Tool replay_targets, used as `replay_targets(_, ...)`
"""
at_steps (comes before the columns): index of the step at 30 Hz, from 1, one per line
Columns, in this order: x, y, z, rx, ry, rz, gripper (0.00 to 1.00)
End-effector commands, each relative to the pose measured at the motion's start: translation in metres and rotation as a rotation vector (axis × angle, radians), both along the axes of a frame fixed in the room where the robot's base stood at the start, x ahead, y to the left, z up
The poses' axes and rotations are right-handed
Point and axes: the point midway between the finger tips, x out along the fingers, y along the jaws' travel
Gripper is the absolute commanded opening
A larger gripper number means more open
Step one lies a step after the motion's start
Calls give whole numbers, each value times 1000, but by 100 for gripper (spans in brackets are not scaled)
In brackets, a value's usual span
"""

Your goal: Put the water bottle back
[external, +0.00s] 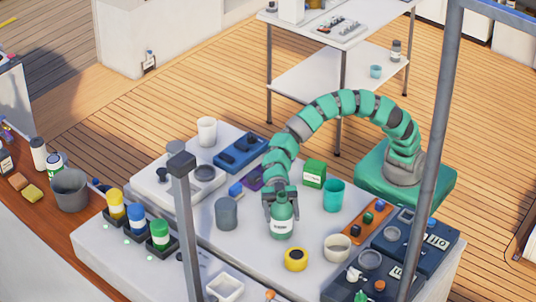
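A green bottle with a white label (282,226) stands upright, or is held upright, near the middle of the white work surface. It is the likeliest water bottle, though its label is too small to read. My gripper (281,199) points down over it, with one finger on each side of its upper part. I cannot tell whether the fingers press on the bottle or only stand around it. I also cannot tell whether the bottle's base touches the surface.
A grey cup (227,213), yellow roll (296,260), cream bowl (337,248), teal cup (334,195) and green box (314,173) surround the bottle. Yellow, blue and green capped bottles (137,220) stand in dark holders at left. A grey post (186,235) rises in front.

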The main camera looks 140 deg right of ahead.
Motion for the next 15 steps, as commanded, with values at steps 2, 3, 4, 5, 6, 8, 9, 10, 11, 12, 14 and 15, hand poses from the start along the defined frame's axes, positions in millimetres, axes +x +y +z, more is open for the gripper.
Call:
replay_targets(2, 0, 0, 0, 0, 0, 0, 85)
replay_targets(3, 0, 0, 0, 0, 0, 0, 85)
replay_targets(4, 0, 0, 0, 0, 0, 0, 85)
replay_targets(5, 0, 0, 0, 0, 0, 0, 85)
replay_targets(6, 0, 0, 0, 0, 0, 0, 85)
replay_targets(8, 0, 0, 0, 0, 0, 0, 85)
replay_targets(9, 0, 0, 0, 0, 0, 0, 85)
replay_targets(10, 0, 0, 1, 0, 0, 0, 85)
replay_targets(11, 0, 0, 1, 0, 0, 0, 85)
replay_targets(12, 0, 0, 3, -1, 1, 0, 85)
replay_targets(14, -4, -4, 3, 1, -1, -2, 85)
replay_targets(15, -7, -9, 4, 1, -2, -3, 85)
